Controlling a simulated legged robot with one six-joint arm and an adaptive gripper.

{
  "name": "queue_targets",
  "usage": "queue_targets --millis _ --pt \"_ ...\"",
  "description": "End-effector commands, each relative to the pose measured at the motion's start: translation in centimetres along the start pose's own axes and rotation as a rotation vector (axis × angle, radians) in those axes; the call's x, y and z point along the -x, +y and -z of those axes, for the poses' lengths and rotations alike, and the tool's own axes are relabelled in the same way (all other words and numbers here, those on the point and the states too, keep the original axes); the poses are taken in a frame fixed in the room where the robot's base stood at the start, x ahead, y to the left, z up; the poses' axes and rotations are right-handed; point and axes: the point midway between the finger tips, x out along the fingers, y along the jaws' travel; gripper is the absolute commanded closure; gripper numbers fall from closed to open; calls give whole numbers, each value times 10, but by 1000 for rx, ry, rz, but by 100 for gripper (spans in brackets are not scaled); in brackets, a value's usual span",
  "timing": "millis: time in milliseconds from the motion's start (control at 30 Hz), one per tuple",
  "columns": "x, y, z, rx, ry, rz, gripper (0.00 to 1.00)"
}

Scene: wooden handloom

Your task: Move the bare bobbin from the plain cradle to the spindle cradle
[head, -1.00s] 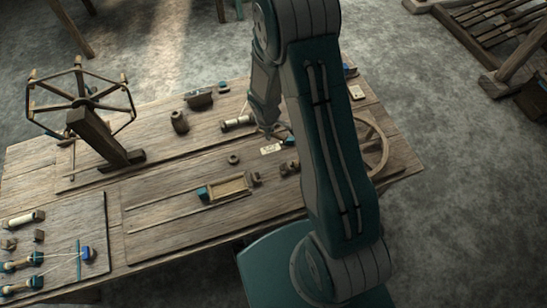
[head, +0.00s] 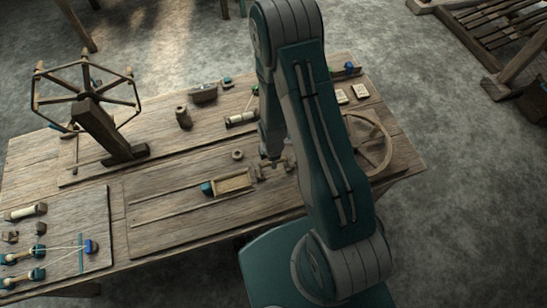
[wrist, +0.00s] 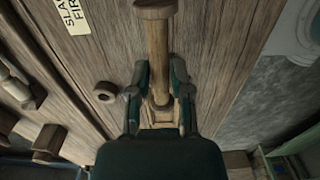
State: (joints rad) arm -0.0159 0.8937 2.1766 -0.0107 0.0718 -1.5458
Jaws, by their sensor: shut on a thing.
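The bare bobbin (wrist: 158,55), a plain wooden shaft with a broad round end, stands between my fingers in the wrist view. My gripper (wrist: 160,82) is shut on its shaft. In the head view my gripper (head: 272,163) is low over the table's front right half, just right of a framed wooden tray (head: 234,183) with a blue block at its left end. Small wooden parts beside the gripper there are too small to tell apart. I cannot tell which fitting is the plain cradle or the spindle cradle; my arm hides part of this area.
A wooden ring (head: 237,154) lies behind the tray and also shows in the wrist view (wrist: 105,92). A pale-wound spool (head: 241,118) lies farther back. A spoked wheel (head: 368,145) lies right of my arm. A skein winder (head: 95,115) stands at left.

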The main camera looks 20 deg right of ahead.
Motion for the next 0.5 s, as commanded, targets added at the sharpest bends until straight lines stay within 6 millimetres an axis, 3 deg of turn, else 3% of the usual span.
queue_targets --millis 500 --pt "-46 0 0 -2 0 0 93"
